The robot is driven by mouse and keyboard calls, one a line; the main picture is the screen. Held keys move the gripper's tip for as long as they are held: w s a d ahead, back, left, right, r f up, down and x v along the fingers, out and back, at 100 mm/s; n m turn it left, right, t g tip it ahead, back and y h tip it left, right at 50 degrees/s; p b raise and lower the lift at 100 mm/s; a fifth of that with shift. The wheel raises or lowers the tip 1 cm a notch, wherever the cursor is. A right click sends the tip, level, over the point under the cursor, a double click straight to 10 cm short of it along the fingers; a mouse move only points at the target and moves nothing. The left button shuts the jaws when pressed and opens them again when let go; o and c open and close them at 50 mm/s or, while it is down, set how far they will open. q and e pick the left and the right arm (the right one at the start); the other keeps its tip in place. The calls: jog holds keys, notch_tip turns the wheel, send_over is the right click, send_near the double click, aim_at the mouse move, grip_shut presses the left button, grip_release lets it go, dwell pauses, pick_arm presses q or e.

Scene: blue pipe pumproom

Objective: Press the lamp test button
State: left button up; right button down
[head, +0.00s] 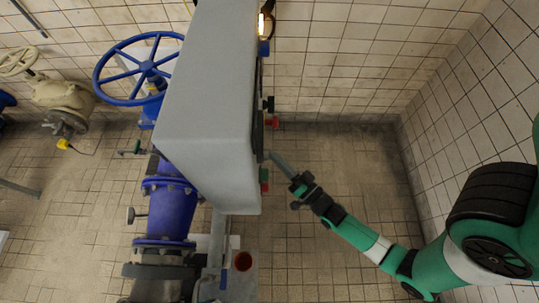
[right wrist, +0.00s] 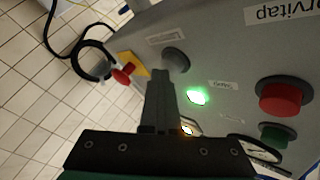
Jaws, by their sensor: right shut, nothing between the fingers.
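The panel is on the right face of the grey cabinet (head: 210,100), seen nearly edge-on in the head view. My right gripper (head: 274,157) is shut, its tip close to that face. In the right wrist view the shut fingers (right wrist: 159,76) point at the panel, beside a grey round button (right wrist: 176,60) and partly in front of it. Whether they touch it I cannot tell. A small label by this button is too blurred to read, so I cannot confirm it is the lamp test button. A green lamp (right wrist: 197,96) glows beside it. My left gripper is not in view.
A large red button (right wrist: 284,95), a green button (right wrist: 278,135) and a red knob on a yellow plate (right wrist: 134,66) are also on the panel. A blue handwheel (head: 147,68) and blue pipe (head: 168,211) stand left of the cabinet. The floor to the right is clear.

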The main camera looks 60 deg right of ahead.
jog(key=s+p, duration=0.1)
jog(key=s+d+p, duration=0.1)
jog(key=s, duration=0.1)
jog(key=s+d+p, duration=0.1)
jog(key=s, duration=0.1)
jog(key=shift+s+d, duration=0.15)
jog(key=shift+d, duration=0.05)
dwell(0.8)
